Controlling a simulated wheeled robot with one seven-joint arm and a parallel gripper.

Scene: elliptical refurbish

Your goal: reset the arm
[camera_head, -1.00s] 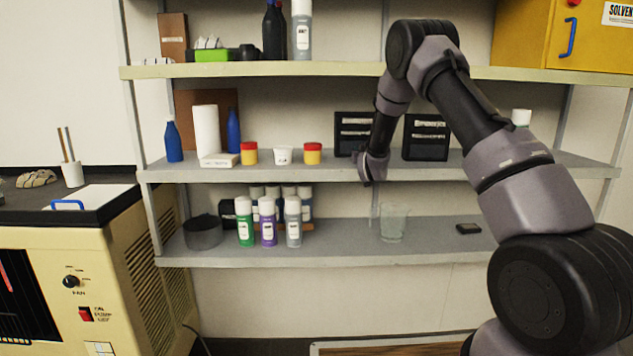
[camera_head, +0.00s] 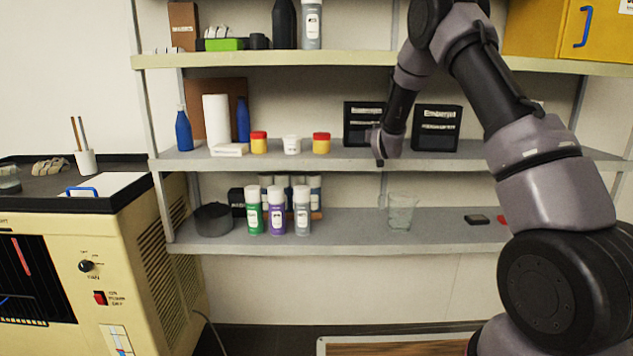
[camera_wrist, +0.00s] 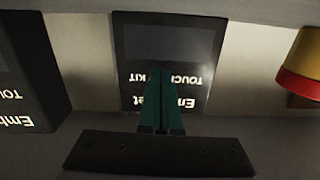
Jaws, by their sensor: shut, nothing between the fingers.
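My gripper (camera_head: 379,160) is at the front of the middle shelf, in front of a black box (camera_head: 361,122). Its fingers (camera_wrist: 162,105) are together and empty in the wrist view. The black box, with white lettering, fills the middle of the wrist view (camera_wrist: 165,50), appearing upside down behind the fingers. My arm bends down from the upper right to the gripper. I cannot tell whether the fingertips touch the box.
A second black box (camera_head: 437,128) stands to the right. Red-lidded yellow jars (camera_head: 321,144) stand to the left. A clear glass (camera_head: 401,212) is on the lower shelf (camera_head: 350,240) below the gripper. The upper shelf (camera_head: 350,58) passes behind my arm. Several spray cans (camera_head: 277,211) stand lower left.

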